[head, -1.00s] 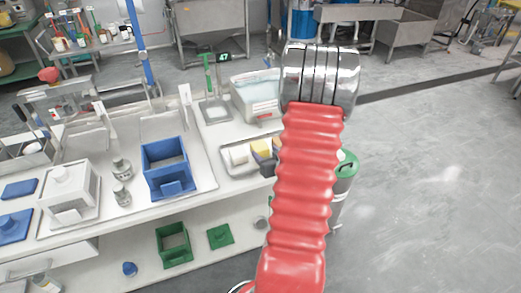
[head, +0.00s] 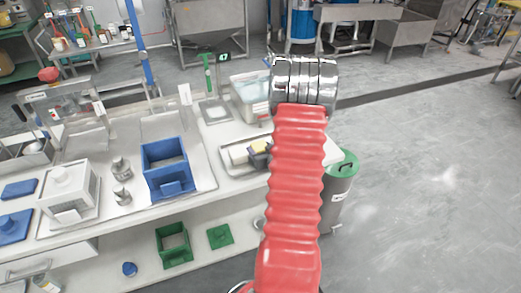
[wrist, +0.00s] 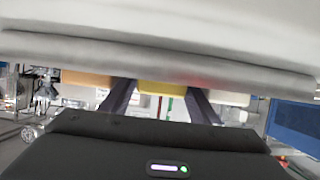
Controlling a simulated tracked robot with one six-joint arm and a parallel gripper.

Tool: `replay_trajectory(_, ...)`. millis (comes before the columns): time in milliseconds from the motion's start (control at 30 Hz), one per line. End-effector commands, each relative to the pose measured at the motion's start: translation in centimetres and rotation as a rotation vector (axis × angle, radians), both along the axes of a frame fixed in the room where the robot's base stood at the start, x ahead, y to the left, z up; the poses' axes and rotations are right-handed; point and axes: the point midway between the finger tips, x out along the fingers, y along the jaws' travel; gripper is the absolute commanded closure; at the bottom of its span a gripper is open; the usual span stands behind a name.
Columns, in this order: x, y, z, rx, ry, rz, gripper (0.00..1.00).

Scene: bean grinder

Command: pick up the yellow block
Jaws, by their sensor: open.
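The yellow block (head: 261,145) lies in a shallow tray (head: 228,164) on the bench, partly hidden behind my gripper in the head view. My dark gripper (head: 259,158) is close to it, mostly hidden by my arm. In the wrist view the yellow block (wrist: 162,88) shows between the two fingers of my gripper (wrist: 160,100), which are apart. I cannot tell whether either finger touches it.
An orange-brown block (wrist: 88,78) and a pale block (wrist: 230,98) flank the yellow one. A blue box (head: 165,165) stands left of the tray. A green-lidded bin (head: 340,185) stands at the bench's right end.

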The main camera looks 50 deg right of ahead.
Motion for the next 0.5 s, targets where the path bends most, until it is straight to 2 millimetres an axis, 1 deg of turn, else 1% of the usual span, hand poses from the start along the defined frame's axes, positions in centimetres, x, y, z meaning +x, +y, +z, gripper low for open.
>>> replay_trajectory(133, 0.72, -0.36, -0.34, 0.001, -0.001, 0.001, 0.45)
replay_trajectory(500, 0.71, -0.34, -0.33, 0.001, -0.001, 0.001, 0.45)
